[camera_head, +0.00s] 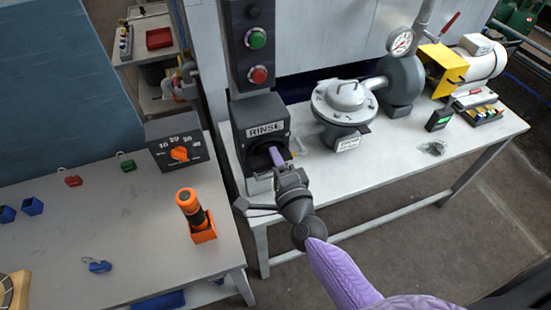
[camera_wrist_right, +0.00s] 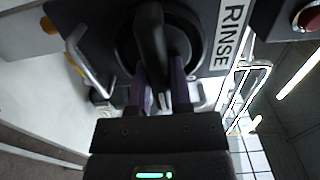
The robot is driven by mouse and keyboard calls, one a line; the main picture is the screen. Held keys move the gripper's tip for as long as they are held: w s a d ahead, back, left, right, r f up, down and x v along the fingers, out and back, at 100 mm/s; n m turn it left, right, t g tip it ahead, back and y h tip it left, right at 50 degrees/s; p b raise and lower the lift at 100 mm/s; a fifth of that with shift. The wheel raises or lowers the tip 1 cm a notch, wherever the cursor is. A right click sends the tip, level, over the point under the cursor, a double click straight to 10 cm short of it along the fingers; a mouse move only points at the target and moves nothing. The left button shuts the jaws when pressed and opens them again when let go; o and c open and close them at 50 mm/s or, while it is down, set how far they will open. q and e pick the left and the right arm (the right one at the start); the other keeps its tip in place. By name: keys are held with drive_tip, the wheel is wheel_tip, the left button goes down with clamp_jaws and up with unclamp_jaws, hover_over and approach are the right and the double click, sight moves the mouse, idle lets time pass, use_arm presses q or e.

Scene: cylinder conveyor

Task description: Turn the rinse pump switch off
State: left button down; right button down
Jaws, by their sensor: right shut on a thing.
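The rinse pump switch (camera_head: 264,130) is a dark grey box with a white RINSE label, below a panel with a green and a red button. My right gripper (camera_head: 280,160) reaches it from the front and is at its round dial. In the right wrist view the switch's black handle (camera_wrist_right: 150,40) lies between the two purple fingers of my right gripper (camera_wrist_right: 160,85), which is shut on it. In the head view the gripper hides most of the handle, so its angle is hard to tell there. My left gripper is not in view.
The left table holds a dial box (camera_head: 178,140) with an orange knob, an orange flashlight (camera_head: 195,212) in a holder, and several padlocks. The right table holds a grey pump (camera_head: 342,105), a gauge (camera_head: 401,41) and a motor (camera_head: 480,60). A gap separates the tables.

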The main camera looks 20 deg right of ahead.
drive_tip(key=c, duration=0.5)
unclamp_jaws()
drive_tip(key=shift+c, duration=0.2)
drive_tip(key=s, duration=1)
drive_tip(key=shift+d, duration=0.15)
drive_tip(key=shift+f, duration=0.15)
